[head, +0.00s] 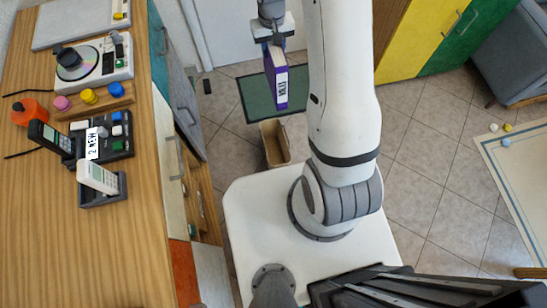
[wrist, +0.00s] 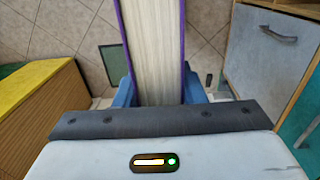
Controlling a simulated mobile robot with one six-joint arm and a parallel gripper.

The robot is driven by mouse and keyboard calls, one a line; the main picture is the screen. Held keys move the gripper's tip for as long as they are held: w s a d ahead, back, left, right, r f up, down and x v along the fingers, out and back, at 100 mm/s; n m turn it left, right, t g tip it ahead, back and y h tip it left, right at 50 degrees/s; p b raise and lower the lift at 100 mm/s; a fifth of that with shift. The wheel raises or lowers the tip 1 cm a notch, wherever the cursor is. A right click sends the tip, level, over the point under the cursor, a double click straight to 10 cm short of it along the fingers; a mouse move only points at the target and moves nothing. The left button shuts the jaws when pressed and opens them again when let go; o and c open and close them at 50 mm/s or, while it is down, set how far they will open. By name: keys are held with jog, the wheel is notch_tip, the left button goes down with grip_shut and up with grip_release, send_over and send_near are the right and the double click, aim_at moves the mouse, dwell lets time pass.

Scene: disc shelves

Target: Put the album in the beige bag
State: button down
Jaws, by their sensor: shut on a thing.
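The album is a purple, book-like thing (head: 276,78) with a white label on its spine. It hangs upright below my gripper (head: 274,44), which is shut on its upper end. In the wrist view the album (wrist: 153,45) shows pale page edges between purple covers, between the blue fingers of my gripper (wrist: 158,93). The beige bag (head: 275,144) stands open on the floor, below the album in the head picture and near my white base. The album is apart from the bag. I cannot make out the bag in the wrist view.
A dark green mat (head: 262,98) lies on the tiled floor behind the bag. A wooden counter (head: 40,220) with several devices runs along the left, above cabinets with handles. Yellow and green cabinets (head: 425,40) stand at the back right.

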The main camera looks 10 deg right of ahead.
notch_tip(320, 180, down, 62)
jog(key=s+b, duration=0.1)
jog(key=b, duration=3.1)
jog(key=shift+s+r+b, duration=0.15)
jog(key=shift+s+b, duration=0.1)
jog(key=shift+b, duration=0.05)
jog(key=shift+f, duration=0.2)
jog(key=c, duration=0.9)
grip_release()
jog(key=shift+s, duration=0.1)
